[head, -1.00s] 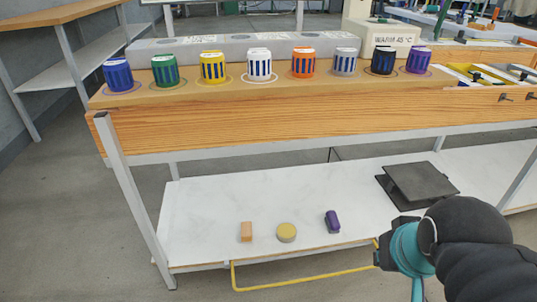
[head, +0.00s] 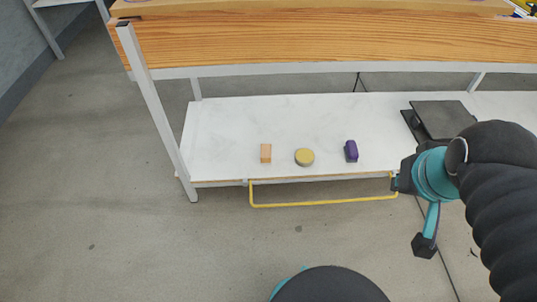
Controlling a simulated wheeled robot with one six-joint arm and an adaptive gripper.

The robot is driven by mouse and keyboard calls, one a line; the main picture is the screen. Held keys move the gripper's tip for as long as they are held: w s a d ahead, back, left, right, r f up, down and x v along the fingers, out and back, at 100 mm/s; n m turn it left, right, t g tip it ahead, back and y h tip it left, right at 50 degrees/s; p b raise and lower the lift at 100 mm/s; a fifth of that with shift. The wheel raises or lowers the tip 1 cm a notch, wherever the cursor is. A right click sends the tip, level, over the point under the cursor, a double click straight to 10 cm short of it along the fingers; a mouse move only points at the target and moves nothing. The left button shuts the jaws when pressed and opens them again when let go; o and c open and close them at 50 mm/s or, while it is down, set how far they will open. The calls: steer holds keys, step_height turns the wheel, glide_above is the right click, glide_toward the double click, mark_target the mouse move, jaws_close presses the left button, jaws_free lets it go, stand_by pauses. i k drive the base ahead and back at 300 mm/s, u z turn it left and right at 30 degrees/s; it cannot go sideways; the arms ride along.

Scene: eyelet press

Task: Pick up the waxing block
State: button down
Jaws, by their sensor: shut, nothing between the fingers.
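Three small things stand in a row near the front edge of the white lower shelf (head: 230,120). They are a tan-orange rectangular block (head: 265,153) at left, a round yellow disc-like piece (head: 304,157) in the middle and a purple block with a dark grey lower part (head: 351,151) at right. I cannot tell from looks alone which one is the waxing block. My gripper (head: 403,178) is at the dark end of my arm, right of the purple block and apart from all three. It is shut and empty; its fingertips are hard to make out.
A yellow bar (head: 320,204) runs along the shelf's front. The wooden bench top (head: 320,40) overhangs the shelf. A dark flat plate (head: 443,118) lies on the shelf at right. A pale leg (head: 155,110) stands at left. The grey floor in front is mostly clear.

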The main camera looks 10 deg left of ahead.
mark_target(266, 149)
steer(key=u, duration=0.85)
steer(key=k, duration=0.75)
steer(key=z, duration=0.85)
